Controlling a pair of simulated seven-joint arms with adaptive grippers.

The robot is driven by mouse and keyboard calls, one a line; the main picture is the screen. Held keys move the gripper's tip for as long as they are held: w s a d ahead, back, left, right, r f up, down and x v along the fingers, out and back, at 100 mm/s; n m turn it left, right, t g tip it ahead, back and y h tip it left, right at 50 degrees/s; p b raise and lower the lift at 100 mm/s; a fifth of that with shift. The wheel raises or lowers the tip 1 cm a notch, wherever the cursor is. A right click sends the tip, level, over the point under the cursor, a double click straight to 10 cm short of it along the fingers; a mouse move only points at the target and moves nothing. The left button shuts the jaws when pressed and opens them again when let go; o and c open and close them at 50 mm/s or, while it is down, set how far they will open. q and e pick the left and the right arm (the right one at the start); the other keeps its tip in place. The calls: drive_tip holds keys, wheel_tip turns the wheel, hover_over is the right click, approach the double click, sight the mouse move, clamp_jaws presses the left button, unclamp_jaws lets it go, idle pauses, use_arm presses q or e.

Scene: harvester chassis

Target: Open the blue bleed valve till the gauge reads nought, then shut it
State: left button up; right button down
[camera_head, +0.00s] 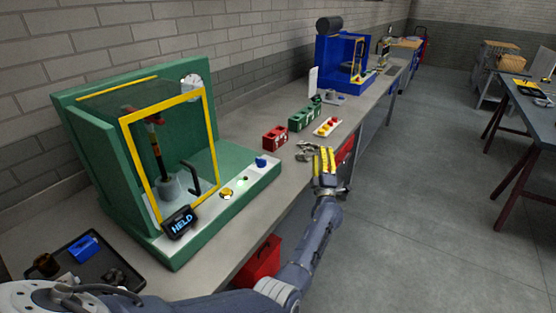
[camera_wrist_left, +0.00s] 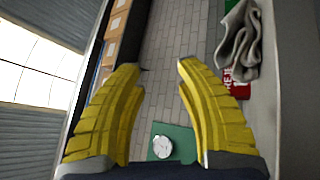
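The blue bleed valve (camera_head: 261,161) is a small blue knob on the white front strip of the green machine (camera_head: 90,150). The round white gauge (camera_head: 191,85) sits at the top right of that machine; its reading is too small to make out. A round white dial on green, seemingly the gauge (camera_wrist_left: 162,147), shows low in the left wrist view. My left gripper (camera_head: 325,160) has yellow fingers and is to the right of the valve, apart from it, beside the bench's front edge. Its fingers (camera_wrist_left: 161,75) are spread and empty. My right gripper is not in view.
A yellow-framed door (camera_head: 211,130) fronts the machine, with a display reading HELD (camera_head: 180,222). A yellow button (camera_head: 227,193) sits left of the valve. Red (camera_head: 275,138) and green boxes (camera_head: 304,116) and a grey cloth (camera_head: 308,150) lie on the bench. A dark tray (camera_head: 75,265) is lower left.

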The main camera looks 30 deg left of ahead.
use_arm(q)
drive_tip(key=s+a+r+n+g+y, duration=0.3)
drive_tip(key=a+r+n+g+y, duration=0.4)
drive_tip(key=a+r+n+y, duration=0.3)
wheel_tip(320, 180, up, 6)
drive_tip(key=n+g+h, duration=0.3)
drive_tip(key=n+g, duration=1.2)
drive_tip(key=n, duration=0.2)
hover_over(261, 159)
drive_tip(key=a, duration=0.2)
drive_tip(key=d+f+n+t+h, duration=0.2)
drive_tip(key=d+n+h, duration=0.45)
drive_tip(key=h, duration=0.65)
drive_tip(key=shift+m, duration=0.55)
drive_tip(key=x, duration=0.5)
drive_tip(key=d+x, duration=0.1)
drive_tip(key=x, duration=0.9)
drive_tip(key=shift+s+f, duration=0.35)
drive_tip(key=shift+f, duration=0.3)
drive_tip(key=shift+d, duration=0.1)
clamp_jaws()
